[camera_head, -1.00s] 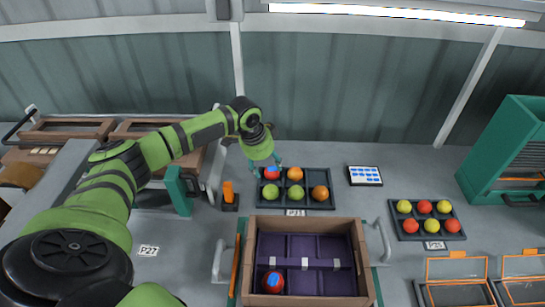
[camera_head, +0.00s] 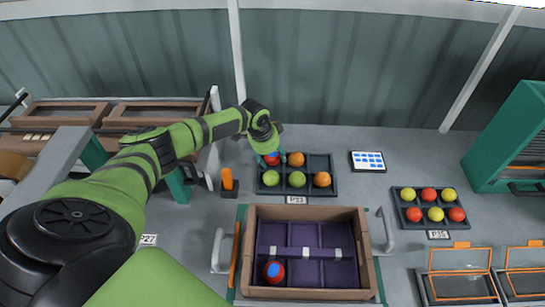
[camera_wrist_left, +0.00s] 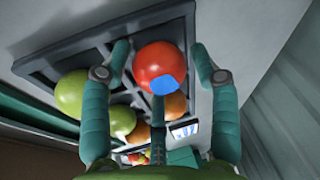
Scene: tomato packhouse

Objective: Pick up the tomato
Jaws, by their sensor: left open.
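A red tomato with a blue patch (camera_head: 272,160) sits in the back left cell of a dark tray (camera_head: 325,166). My left gripper (camera_head: 267,153) is over that cell and partly covers the tomato. In the left wrist view, the red tomato (camera_wrist_left: 156,60) lies between the spread teal fingers of my left gripper (camera_wrist_left: 160,50), which is open. A gap shows between the tomato and the side fingers; whether the lower middle finger touches it I cannot tell. Another red tomato with a blue patch (camera_head: 273,271) lies in the front left of a wooden crate (camera_head: 251,240). My right gripper is not in view.
The dark tray also holds green (camera_head: 270,178) and orange (camera_head: 322,179) tomatoes close by. An orange-topped device (camera_head: 227,181) stands left of the tray. A second tray (camera_head: 402,232) of red and yellow tomatoes lies at right. The counter between the trays is mostly free.

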